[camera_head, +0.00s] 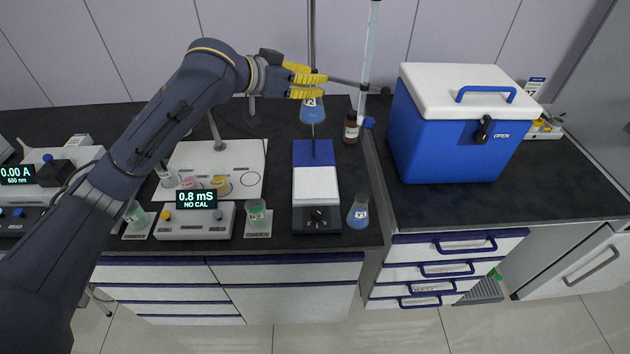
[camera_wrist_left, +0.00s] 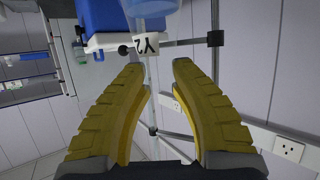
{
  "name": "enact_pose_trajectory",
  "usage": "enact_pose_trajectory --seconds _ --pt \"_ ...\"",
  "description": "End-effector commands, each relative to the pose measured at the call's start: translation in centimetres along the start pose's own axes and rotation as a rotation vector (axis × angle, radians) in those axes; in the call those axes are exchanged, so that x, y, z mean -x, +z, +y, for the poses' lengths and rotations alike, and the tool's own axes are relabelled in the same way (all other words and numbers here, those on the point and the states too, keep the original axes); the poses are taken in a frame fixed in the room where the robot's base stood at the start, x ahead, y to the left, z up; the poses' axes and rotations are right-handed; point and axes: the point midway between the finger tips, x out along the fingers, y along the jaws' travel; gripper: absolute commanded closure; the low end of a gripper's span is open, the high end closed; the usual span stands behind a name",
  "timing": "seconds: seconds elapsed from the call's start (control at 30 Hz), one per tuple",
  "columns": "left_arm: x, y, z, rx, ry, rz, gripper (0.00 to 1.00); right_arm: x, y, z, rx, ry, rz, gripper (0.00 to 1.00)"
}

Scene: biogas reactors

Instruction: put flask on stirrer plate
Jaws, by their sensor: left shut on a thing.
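The flask (camera_head: 312,114) holds blue liquid and is labelled Y2. My left gripper (camera_head: 308,84), with yellow fingers, is shut on its upper part and holds it roughly upright. In the head view it hangs over the back end of the stirrer plate (camera_head: 316,186), which has a white top, a blue rear part and a black knob panel. The white top is bare. My right gripper is not in view.
A second blue flask (camera_head: 358,212) stands close to the stirrer's front right. A blue cooler (camera_head: 440,130) is at right.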

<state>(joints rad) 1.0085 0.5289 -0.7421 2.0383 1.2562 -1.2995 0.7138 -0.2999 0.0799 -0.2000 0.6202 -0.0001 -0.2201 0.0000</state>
Motion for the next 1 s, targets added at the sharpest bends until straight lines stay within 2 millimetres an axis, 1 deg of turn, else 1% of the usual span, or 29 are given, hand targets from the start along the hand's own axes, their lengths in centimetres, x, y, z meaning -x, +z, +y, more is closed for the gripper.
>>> enact_pose_trajectory --seconds 0.03,0.1,0.17,0.27,0.37,0.7,0.83,1.0 --pt "0.2 0.1 0.8 -0.005 0.01 0.001 1.0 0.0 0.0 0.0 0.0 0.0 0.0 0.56" --pt "0.5 0.3 1.6 -0.008 0.02 0.001 1.0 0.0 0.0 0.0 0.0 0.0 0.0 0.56" --pt "0.5 0.7 2.0 -0.008 0.024 -0.001 1.0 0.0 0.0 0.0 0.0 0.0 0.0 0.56" --pt "0.1 1.9 2.0 -0.002 0.018 -0.002 1.0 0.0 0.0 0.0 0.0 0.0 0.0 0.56" --pt "-0.7 3.7 2.0 0.001 0.015 -0.002 1.0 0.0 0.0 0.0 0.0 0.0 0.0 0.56" --pt "-3.6 10.7 2.0 0.001 0.014 -0.002 1.0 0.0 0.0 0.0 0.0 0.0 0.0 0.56" --pt "-4.4 12.8 1.9 -0.001 0.013 -0.002 1.0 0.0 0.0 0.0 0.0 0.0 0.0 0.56" --pt "-5.1 14.4 1.9 -0.002 0.012 0.0 1.0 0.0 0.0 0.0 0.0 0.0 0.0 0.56"
